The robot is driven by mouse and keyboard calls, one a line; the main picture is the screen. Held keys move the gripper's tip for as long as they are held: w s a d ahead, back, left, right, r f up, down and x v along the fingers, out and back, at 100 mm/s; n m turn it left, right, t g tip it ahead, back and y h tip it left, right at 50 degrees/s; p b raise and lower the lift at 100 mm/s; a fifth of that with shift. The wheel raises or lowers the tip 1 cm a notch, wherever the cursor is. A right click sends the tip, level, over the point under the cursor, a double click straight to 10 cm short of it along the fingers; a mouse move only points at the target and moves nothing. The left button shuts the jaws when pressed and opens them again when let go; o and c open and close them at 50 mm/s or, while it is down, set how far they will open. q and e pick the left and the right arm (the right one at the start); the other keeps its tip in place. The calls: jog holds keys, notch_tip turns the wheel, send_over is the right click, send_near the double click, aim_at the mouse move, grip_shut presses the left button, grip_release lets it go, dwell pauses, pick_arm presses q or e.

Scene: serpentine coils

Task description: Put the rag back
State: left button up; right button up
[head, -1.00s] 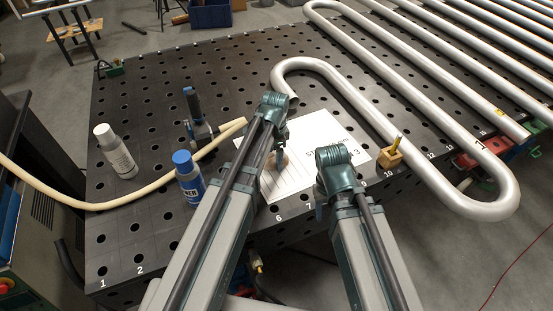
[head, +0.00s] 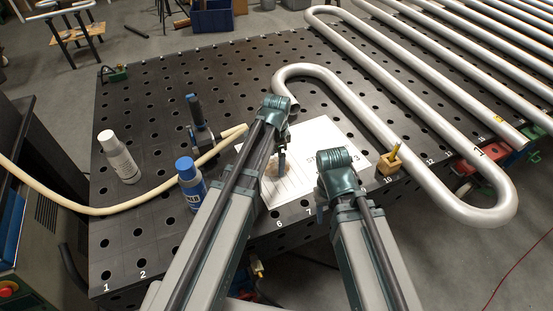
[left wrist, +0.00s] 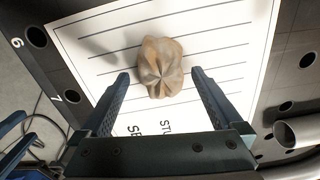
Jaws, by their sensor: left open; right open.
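The rag (left wrist: 160,68) is a crumpled tan-and-grey bundle lying on a lined white sheet (left wrist: 100,40) in the left wrist view. In the head view the rag (head: 271,165) is partly hidden behind my left arm. In the head view my left gripper (head: 282,160) points down over the sheet (head: 320,150). My right gripper (head: 320,208) is at the table's front edge, its fingers mostly hidden by its own arm.
A white-capped bottle (head: 119,158), a blue-capped bottle (head: 190,184) and a blue-handled tool (head: 197,115) stand left on the perforated table (head: 150,80). A cream hose (head: 130,207) crosses it. A wooden block (head: 388,164) and steel coils (head: 400,120) lie right.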

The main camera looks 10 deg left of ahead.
aim_at(277, 162)
pick_arm(q)
notch_tip(277, 162, up, 10)
jog(key=r+p, duration=0.1)
jog(key=p, duration=0.9)
jog(key=s+d+n, duration=0.3)
jog(key=s+n, duration=0.1)
jog(key=s, duration=0.5)
jog(key=s+d+n+y, duration=0.1)
jog(key=s+d+n, duration=0.2)
jog(key=s, duration=0.5)
jog(key=shift+s+f+n+g+b, duration=0.25)
jog(key=shift+s+n+g+b, duration=0.1)
jog(key=shift+n, duration=0.25)
jog(key=shift+d, duration=0.1)
jog(key=shift+d+f+b, duration=0.15)
jog(key=shift+f+b, duration=0.7)
jog(key=shift+f, duration=0.1)
